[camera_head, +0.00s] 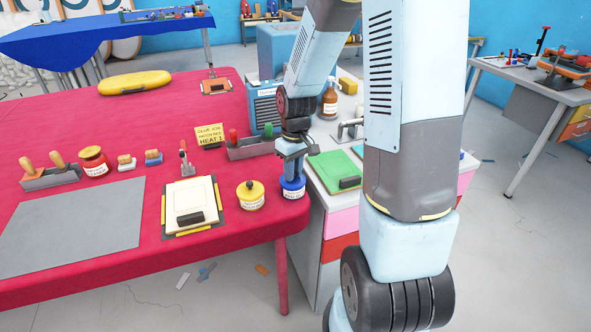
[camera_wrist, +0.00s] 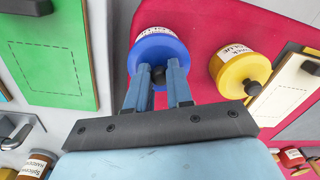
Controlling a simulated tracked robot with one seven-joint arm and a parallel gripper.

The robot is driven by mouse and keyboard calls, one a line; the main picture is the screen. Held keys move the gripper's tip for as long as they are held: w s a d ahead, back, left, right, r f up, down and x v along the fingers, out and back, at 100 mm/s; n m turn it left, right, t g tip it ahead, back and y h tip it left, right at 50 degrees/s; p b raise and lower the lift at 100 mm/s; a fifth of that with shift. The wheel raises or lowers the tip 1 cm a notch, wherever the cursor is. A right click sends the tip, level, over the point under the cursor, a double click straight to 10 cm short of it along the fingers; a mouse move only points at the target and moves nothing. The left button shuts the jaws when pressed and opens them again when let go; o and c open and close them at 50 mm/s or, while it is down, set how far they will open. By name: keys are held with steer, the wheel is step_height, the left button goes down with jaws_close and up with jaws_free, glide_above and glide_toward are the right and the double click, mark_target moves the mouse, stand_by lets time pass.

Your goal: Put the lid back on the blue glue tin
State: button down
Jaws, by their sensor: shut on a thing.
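The blue glue tin (camera_head: 293,194) stands upright at the red table's front right corner, its white label facing out. Its blue lid (camera_wrist: 152,48) is over the tin's top and looks level, with the tin's label (camera_wrist: 146,31) showing just past its edge; I cannot tell whether it is fully seated. My gripper (camera_head: 291,176) points down from above and is shut on the lid's dark knob (camera_wrist: 158,74). In the wrist view the fingers of my gripper (camera_wrist: 160,78) stand on either side of the knob. The tin's rim is hidden.
A yellow-lidded glue tin (camera_head: 250,196) stands close to the left. A clipboard (camera_head: 190,205) lies further left. A tool tray (camera_head: 250,148) and a yellow sign (camera_head: 209,136) stand behind. A white cabinet with a green board (camera_head: 334,171) adjoins on the right.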

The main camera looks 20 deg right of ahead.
steer(key=shift+c, duration=2.3)
jaws_free()
steer(key=shift+r, duration=0.1)
steer(key=shift+r, duration=3.45)
jaws_close()
steer(key=shift+f, duration=2.6)
steer(key=shift+r, duration=0.15)
